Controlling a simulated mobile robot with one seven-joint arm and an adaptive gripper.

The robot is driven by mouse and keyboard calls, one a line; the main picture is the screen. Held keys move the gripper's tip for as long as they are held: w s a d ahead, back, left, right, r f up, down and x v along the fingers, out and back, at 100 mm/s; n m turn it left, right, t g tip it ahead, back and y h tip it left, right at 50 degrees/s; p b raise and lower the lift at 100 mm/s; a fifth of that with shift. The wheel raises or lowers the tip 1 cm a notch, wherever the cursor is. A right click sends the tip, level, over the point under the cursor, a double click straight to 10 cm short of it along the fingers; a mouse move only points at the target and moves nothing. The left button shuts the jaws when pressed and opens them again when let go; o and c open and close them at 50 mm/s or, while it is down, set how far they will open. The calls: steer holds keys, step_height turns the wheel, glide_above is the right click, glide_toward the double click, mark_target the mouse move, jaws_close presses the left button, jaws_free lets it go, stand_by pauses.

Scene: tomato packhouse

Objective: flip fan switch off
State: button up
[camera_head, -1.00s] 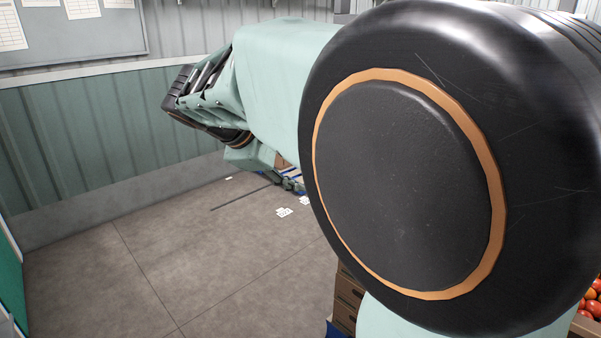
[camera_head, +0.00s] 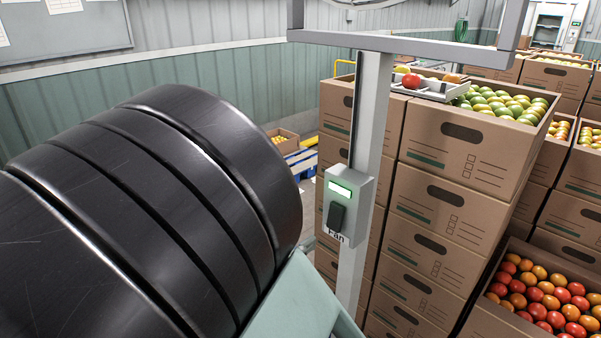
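The fan switch (camera_head: 346,207) is a small grey box on an upright grey post (camera_head: 371,125), right of centre in the head view. It has a lit green panel (camera_head: 341,189) at the top, a black rocker or lever (camera_head: 336,217) below it and the label "Fan" at the bottom. A large black joint and a pale green link of my arm fill the left and lower middle, left of the switch. My gripper is not in view.
Stacked cardboard boxes (camera_head: 448,195) stand right behind the post, with green tomatoes (camera_head: 500,104) on top. A box of red and orange tomatoes (camera_head: 541,297) is at lower right. A grey frame (camera_head: 400,44) crosses the top of the post. A blue pallet (camera_head: 303,160) lies behind.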

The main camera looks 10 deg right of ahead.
mark_target(335, 208)
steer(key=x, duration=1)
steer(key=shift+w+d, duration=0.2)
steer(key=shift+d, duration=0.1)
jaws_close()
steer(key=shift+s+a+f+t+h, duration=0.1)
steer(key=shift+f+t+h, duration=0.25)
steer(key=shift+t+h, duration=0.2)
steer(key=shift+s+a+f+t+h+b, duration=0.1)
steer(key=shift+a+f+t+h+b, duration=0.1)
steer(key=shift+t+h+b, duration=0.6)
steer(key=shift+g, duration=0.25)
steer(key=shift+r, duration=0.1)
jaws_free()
